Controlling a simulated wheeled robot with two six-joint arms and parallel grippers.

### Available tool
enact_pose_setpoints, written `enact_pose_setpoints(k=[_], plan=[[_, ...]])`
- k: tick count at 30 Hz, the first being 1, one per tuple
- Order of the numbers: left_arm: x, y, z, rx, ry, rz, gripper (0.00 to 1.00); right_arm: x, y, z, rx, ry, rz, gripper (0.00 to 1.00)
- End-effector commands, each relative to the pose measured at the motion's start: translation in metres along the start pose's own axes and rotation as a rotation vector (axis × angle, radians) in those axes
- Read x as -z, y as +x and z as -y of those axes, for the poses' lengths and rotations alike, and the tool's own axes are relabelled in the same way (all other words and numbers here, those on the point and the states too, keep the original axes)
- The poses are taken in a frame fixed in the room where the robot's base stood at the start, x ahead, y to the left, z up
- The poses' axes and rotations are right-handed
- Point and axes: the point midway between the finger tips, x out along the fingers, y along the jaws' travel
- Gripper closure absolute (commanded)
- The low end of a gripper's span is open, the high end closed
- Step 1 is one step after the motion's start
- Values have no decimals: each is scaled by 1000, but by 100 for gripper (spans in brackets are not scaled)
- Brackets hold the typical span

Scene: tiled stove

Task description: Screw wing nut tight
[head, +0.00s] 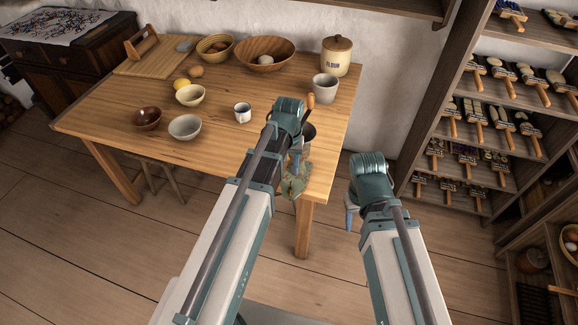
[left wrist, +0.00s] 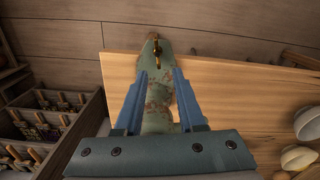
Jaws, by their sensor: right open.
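A worn green metal device (head: 294,184) sits at the right front edge of the wooden table, partly hidden by my left arm. In the left wrist view its chipped green body (left wrist: 158,88) carries a small brass-coloured winged piece, apparently the wing nut (left wrist: 156,47), near its far end. My left gripper (head: 296,161) is over the device. In the left wrist view its two blue fingers (left wrist: 163,72) are apart, with the green body between or beneath them and the wing nut beyond the tips. My right gripper (head: 350,216) is open, right of the table and away from the device.
The wooden table (head: 225,145) holds several bowls, a small cup (head: 242,112), a grey cup (head: 325,88) and a flour jar (head: 336,56). A wooden handle (head: 311,101) and dark cup stand beside my left gripper. Shelves with brushes (head: 465,150) stand at right.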

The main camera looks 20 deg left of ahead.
Motion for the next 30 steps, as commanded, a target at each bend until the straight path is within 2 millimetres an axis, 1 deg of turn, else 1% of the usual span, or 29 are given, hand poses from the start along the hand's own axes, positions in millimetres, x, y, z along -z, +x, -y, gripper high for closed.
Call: enact_pose_setpoints(k=[1, 6, 10, 20, 23, 26, 27, 30], plan=[[0, -16, 0, 0, 0, 0, 61, -1, -16, -2, 0, 0, 0, 50], [0, -35, 1, 1, -1, 1, 61, -2, -35, -3, 0, 0, 0, 50], [0, -40, 1, 1, -1, 1, 61, -2, -40, -4, 0, 0, 0, 50], [-1, -39, 0, 1, 2, 1, 61, -2, -39, -4, 0, 0, 0, 50], [-18, -39, -12, 9, 45, 4, 61, -2, -39, -4, 0, 0, 0, 50], [-54, -40, -37, 31, 151, 11, 61, -2, -39, -4, 0, 0, 0, 50], [-70, -40, -47, 41, 199, 15, 61, -2, -39, -4, 0, 0, 0, 50], [-106, -40, -66, 67, 313, 23, 61, -2, -39, -4, 0, 0, 0, 50]])
